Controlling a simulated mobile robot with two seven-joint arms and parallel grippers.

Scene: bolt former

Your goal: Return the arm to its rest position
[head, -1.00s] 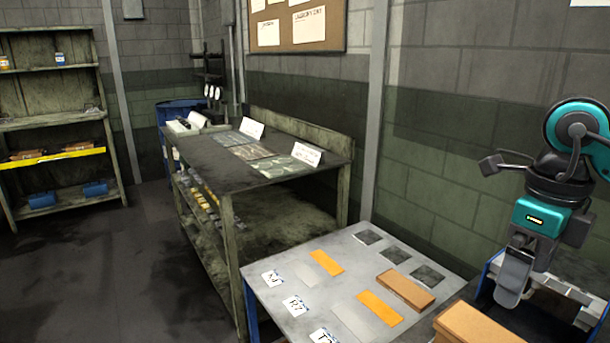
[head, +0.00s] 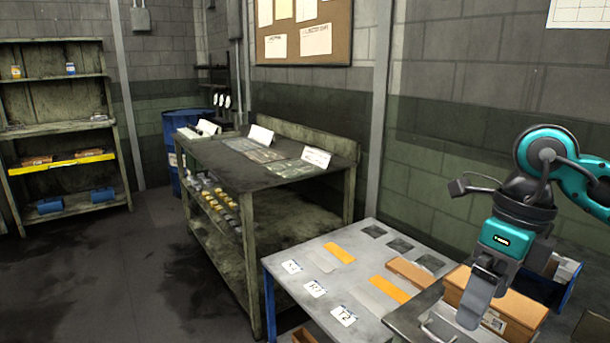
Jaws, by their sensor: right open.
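My right arm comes in from the right edge in the head view, black and teal, with its elbow bent. My right gripper (head: 474,311) points down, its grey fingers in front of the cardboard box (head: 507,310) and beside the metal table (head: 315,258). The gripper is open and I see nothing held in it. The fingers overlap in this view, so the gap between them is hidden. My left gripper is not in view.
The metal table carries labels, orange strips, dark squares and a brown box (head: 409,274). A blue-sided bin (head: 552,287) stands behind the gripper. A worn workbench (head: 250,200) and a shelf (head: 60,130) stand further left. The floor (head: 120,280) at left is clear.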

